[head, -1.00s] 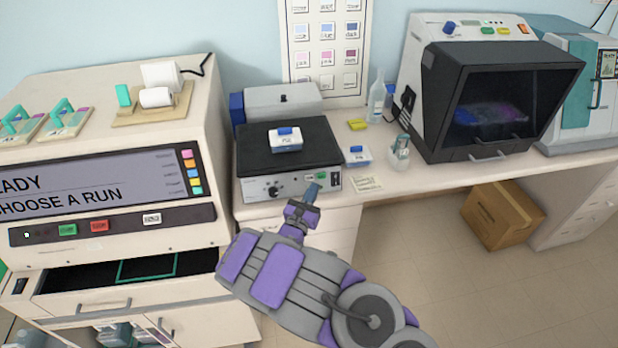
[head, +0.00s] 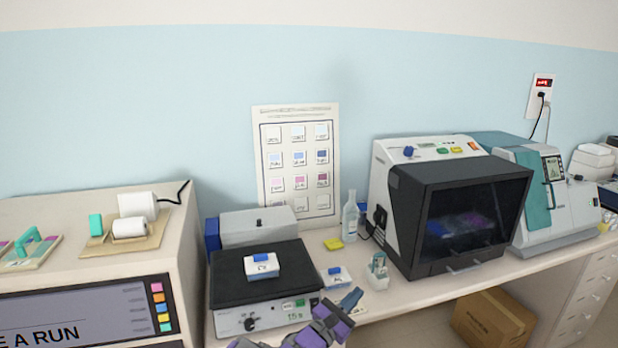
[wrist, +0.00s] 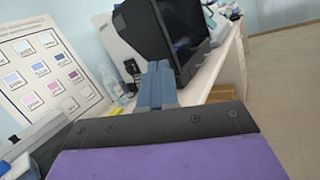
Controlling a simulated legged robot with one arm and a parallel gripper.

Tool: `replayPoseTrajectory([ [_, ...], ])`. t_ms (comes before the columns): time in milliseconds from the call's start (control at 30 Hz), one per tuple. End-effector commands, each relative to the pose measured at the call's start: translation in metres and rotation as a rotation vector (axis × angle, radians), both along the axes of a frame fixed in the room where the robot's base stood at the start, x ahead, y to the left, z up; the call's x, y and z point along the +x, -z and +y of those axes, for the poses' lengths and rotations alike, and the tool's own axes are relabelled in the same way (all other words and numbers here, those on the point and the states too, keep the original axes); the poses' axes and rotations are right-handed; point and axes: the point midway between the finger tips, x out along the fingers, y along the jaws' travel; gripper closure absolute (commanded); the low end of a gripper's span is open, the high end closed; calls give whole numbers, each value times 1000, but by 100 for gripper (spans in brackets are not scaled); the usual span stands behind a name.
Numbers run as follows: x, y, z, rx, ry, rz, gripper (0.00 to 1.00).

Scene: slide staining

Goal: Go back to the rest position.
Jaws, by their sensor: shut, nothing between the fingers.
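My gripper (head: 351,298) shows at the bottom of the head view, just right of the front panel of the black-topped plate device (head: 232,277). Its blue-grey fingers are together and hold nothing. In the wrist view the closed fingers (wrist: 158,86) point toward the bench and the dark-windowed machine. Most of my arm is below the head view.
A white box with a blue clip (head: 262,268) sits on the plate. A similar box (head: 337,277), a jar (head: 378,272) and a bottle (head: 350,215) stand on the bench to its right. The dark-windowed machine (head: 455,215) stands farther right. A cardboard box (head: 494,320) is beneath the bench.

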Motion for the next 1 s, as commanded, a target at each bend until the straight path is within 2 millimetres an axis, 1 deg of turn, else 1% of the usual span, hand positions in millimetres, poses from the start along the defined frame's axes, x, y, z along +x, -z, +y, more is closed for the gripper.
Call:
replayPoseTrajectory([
  [33,-12,-20,-28,39,78,-35,100],
  [67,-20,-29,-43,63,123,-53,100],
  [100,-33,-41,-62,96,184,-78,100],
  [167,-53,-54,-90,149,274,-112,100],
  [200,-68,-63,-106,187,331,-138,100],
  [267,-91,-72,-128,245,416,-172,100],
  [300,-107,-78,-141,286,471,-196,100],
  [367,-132,-83,-158,346,552,-227,100],
  [400,-150,-86,-169,389,607,-250,100],
  [467,-176,-88,-182,454,686,-280,100],
  [500,-193,-89,-188,500,735,-302,100],
  [633,-246,-85,-201,657,890,-366,100],
  [700,-274,-80,-202,746,970,-395,100],
  [767,-296,-75,-201,821,1037,-418,100],
  [800,-310,-72,-198,875,1077,-435,100],
  [867,-330,-66,-192,956,1138,-454,100],
  [900,-342,-62,-187,1011,1175,-470,100],
  [1000,-369,-53,-169,1151,1263,-496,100],
])
